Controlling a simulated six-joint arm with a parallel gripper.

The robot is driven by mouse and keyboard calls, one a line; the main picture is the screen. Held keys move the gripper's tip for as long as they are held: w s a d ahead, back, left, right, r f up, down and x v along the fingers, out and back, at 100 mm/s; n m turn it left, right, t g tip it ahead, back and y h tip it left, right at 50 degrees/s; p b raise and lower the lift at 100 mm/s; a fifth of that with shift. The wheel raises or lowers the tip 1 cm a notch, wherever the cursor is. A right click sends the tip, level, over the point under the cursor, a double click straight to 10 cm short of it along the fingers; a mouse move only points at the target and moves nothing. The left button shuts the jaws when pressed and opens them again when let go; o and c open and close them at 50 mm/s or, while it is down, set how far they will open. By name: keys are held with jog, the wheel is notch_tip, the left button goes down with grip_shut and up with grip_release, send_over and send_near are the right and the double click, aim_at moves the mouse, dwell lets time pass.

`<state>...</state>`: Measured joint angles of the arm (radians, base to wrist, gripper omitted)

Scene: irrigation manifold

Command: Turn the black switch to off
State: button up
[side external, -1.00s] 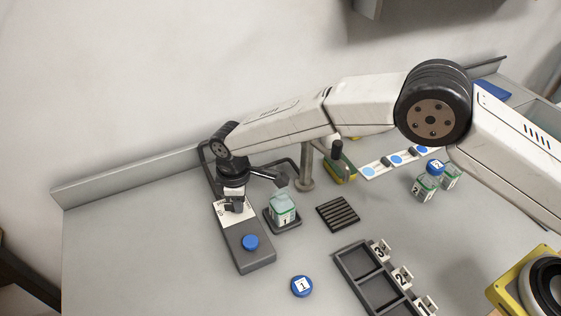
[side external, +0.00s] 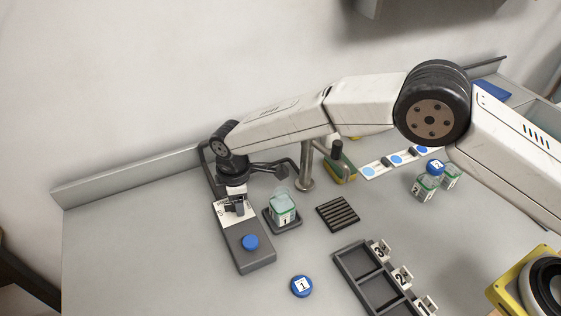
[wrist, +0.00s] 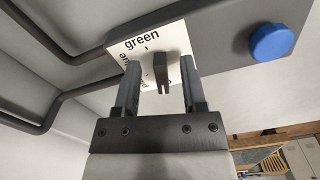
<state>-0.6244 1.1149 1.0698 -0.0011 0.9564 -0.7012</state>
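The black switch (wrist: 161,74) is a small dark lever on a white label plate (wrist: 140,54) printed "green" and another partly hidden word. In the wrist view it stands between the two fingers of my gripper (wrist: 158,66). The fingers are apart, with a visible gap on each side of the lever. In the side view my gripper (side external: 237,205) points down over the label end of the grey switch box (side external: 250,259). There the fingers largely hide the switch. I see no "off" mark that I can read.
A blue button (side external: 250,242) sits on the same box. A jar (side external: 283,209) on a dark pad stands close to the right. A blue lid (side external: 302,286), a slotted black mat (side external: 338,213) and a compartment rack (side external: 363,272) lie further right. Dark pipes (wrist: 60,90) run beside the box.

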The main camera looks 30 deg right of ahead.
jog(key=shift+r, duration=0.1)
jog(key=shift+r, duration=3.85)
jog(key=shift+w+d, duration=0.1)
jog(key=shift+d, duration=0.1)
jog(key=d+r+m, duration=0.1)
jog(key=d+r, duration=0.1)
jog(key=d, duration=0.4)
jog(key=w+d+r+m, duration=0.1)
jog(key=d+r+m, duration=0.1)
jog(key=d, duration=0.4)
jog(key=d+r+m+g, duration=0.1)
jog(key=d+r, duration=0.1)
jog(key=d, duration=0.5)
jog(key=shift+w+r+m+y, duration=0.2)
jog(key=shift+m+y, duration=0.1)
jog(key=shift+m, duration=0.1)
jog(key=s+d+f+m+t, duration=0.1)
jog(key=s+d+m, duration=0.4)
jog(key=s, duration=0.6)
jog(key=s+d+f+m+t, duration=0.2)
jog(key=s+d+m, duration=0.3)
jog(key=s+d, duration=0.5)
jog(key=shift+s+d+t, duration=0.15)
jog(key=shift+s+t, duration=0.15)
jog(key=shift+s, duration=0.05)
